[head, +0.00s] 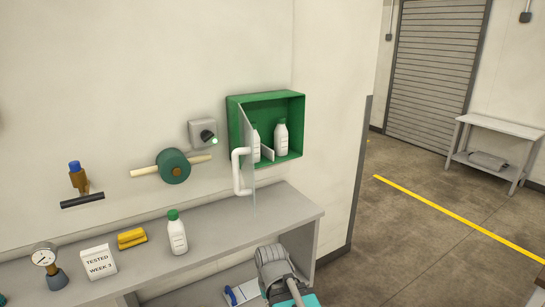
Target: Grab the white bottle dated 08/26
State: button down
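A white bottle (178,238) with a green cap stands upright on the grey bench. A third white bottle (254,147) with a green cap stands in the cabinet's left part, partly behind a clear panel. The bottles have labels, but the print is too small to read, so I cannot tell which is dated 08/26. My gripper is not clearly visible; only what looks like part of my arm shows at the bottom.
A white handle (237,172) and clear panel jut out before the cabinet. The bench (217,243) also holds a yellow block (132,238), a "TESTED WEEK 3" sign (99,262) and a gauge (46,262). A green valve (174,166) projects from the wall. Open floor lies right.

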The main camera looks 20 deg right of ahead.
aim_at(280, 133)
jog(key=k, duration=1.05)
jog(key=z, duration=0.6)
jog(key=i, duration=1.95)
jog(key=u, duration=0.65)
